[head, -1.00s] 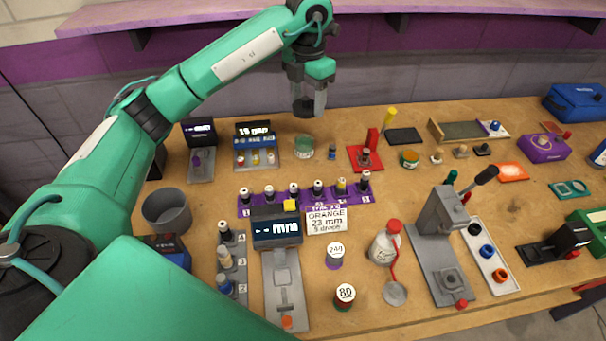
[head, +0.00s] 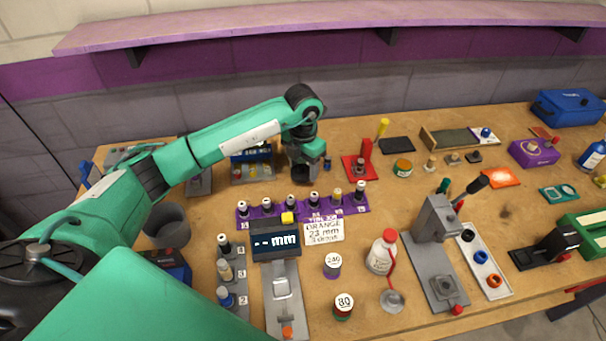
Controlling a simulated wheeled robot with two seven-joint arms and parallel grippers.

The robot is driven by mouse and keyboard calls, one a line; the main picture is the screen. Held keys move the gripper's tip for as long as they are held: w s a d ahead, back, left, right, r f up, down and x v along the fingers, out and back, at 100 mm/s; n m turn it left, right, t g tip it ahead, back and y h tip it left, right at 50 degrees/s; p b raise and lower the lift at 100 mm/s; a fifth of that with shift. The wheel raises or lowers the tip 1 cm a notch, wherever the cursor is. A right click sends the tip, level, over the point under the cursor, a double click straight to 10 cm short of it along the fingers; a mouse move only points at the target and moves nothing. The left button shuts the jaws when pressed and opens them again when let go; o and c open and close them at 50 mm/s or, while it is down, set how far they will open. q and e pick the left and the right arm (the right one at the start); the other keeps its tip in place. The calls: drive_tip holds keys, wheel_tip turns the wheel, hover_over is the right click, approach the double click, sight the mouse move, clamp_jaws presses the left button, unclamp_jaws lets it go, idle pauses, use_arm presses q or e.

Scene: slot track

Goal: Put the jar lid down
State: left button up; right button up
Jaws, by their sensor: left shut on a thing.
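My left gripper (head: 303,174) points down low over the back middle of the bench, behind the purple rack. It is shut on the jar lid, a dark round piece mostly hidden by the fingers. The clear greenish jar that stood at this spot is hidden behind the gripper and wrist. I cannot tell whether the lid touches the jar or the bench. My right gripper is not in view.
The purple rack of bottles (head: 244,222) stands just in front of the gripper. A small dark bottle (head: 327,163) and a red stand (head: 366,147) are to its right, a display unit (head: 251,155) to its left. Bare wood lies at the right middle.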

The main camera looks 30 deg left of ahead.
sight(303, 175)
use_arm(q)
wheel_tip(303, 175, down, 4)
drive_tip(key=shift+r+p, duration=0.2)
drive_tip(key=shift+p, duration=0.1)
drive_tip(key=shift+f, duration=0.4)
drive_tip(key=o, duration=1)
drive_tip(key=shift+r, duration=0.1)
drive_tip(key=shift+c, duration=0.2)
drive_tip(key=shift+r, duration=0.3)
wheel_tip(303, 175, up, 3)
drive_tip(key=shift+f+b, duration=0.15)
drive_tip(key=shift+b, duration=0.35)
wheel_tip(303, 175, up, 8)
drive_tip(key=shift+f+b, duration=0.1)
drive_tip(key=shift+b, duration=0.65)
drive_tip(key=shift+r, duration=0.55)
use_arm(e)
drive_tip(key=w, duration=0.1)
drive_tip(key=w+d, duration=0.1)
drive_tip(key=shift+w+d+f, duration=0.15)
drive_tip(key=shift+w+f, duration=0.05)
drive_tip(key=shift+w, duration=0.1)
